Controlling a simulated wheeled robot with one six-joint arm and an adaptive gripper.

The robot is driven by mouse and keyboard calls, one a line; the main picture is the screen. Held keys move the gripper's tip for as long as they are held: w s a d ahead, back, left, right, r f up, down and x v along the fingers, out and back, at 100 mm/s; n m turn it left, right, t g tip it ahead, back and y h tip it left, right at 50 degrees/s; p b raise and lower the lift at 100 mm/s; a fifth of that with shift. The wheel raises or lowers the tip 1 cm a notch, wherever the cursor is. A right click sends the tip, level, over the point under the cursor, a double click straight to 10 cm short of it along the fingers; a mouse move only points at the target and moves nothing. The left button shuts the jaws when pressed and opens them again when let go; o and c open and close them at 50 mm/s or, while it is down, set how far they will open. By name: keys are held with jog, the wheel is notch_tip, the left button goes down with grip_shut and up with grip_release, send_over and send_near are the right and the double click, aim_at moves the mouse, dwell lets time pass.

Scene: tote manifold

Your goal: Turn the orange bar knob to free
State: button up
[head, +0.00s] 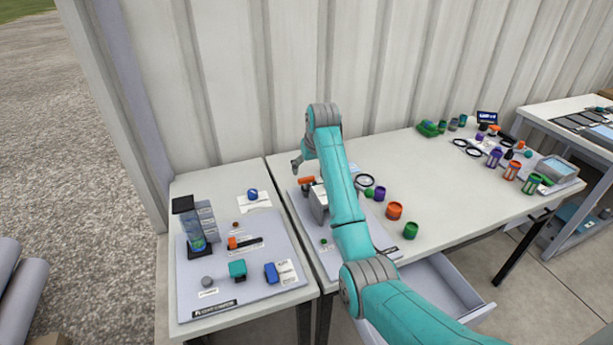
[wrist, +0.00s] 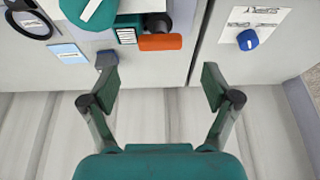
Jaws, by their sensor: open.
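An orange bar knob (wrist: 160,42) with a dark end shows at the top middle of the wrist view, next to a small lined label (wrist: 126,35). In the head view the orange bar (head: 306,180) is at the far left of the middle table, partly hidden by my arm. My gripper (wrist: 160,87) is open and empty, its two fingers wide apart. The bar lies beyond the fingertips in the wrist view, not between them. In the head view my gripper (head: 297,163) is just above and behind the bar. The knob's markings are not readable.
A blue knob on a white sheet (wrist: 248,40) is to the right in the wrist view. A teal round part with a white bar (wrist: 92,10) and a black ring (wrist: 28,20) are to the left. Cups, including an orange one (head: 394,211), stand farther right. An open drawer (head: 440,290) sticks out below.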

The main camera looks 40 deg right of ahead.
aim_at(306, 178)
jog(key=shift+x, duration=3.05)
jog(key=c, duration=1.1)
jog(key=shift+c, duration=0.2)
